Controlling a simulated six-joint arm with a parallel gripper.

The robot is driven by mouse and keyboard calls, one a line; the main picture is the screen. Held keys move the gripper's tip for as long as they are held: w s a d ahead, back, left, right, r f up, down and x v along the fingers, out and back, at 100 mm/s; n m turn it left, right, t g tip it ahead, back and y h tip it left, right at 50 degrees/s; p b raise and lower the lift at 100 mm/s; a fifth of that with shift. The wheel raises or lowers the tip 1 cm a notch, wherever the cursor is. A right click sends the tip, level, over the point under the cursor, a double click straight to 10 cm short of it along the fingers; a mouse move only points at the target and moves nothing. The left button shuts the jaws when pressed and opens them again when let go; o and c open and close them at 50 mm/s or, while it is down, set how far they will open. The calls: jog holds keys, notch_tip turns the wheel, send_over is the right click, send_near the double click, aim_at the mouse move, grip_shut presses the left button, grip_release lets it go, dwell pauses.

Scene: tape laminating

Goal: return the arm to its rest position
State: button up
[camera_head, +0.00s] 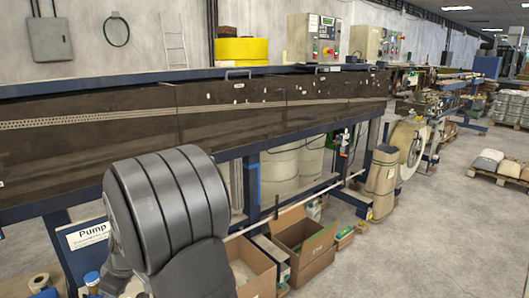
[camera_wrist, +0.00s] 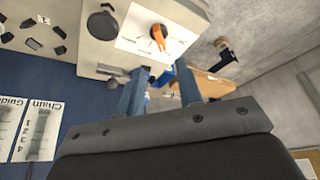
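My gripper (camera_wrist: 158,90) shows in the wrist view as two blue-grey fingers reaching up from a dark bar. The fingers stand apart with nothing held between them, so it is open. In the head view my dark grey arm link (camera_head: 165,208) fills the lower left, and my gripper does not show there.
In the wrist view a pale panel (camera_wrist: 92,55) with an orange handle (camera_wrist: 158,37) lies beyond the fingers, and a printed sign (camera_wrist: 38,133) is at the left. In the head view a long dark trough line (camera_head: 230,120) runs across, with open cardboard boxes (camera_head: 305,240) below.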

jog(key=v, duration=0.9)
jog(key=x, duration=1.8)
jog(key=shift+f, duration=0.1)
jog(key=shift+a+f, duration=0.15)
jog(key=n+g, duration=0.1)
jog(key=n, duration=0.3)
jog(key=shift+w+n+g, duration=0.15)
jog(key=shift+n+g, duration=0.15)
jog(key=shift+g, duration=0.1)
jog(key=n+g+h, duration=0.1)
jog(key=n, duration=0.3)
jog(key=shift+v, duration=1.4)
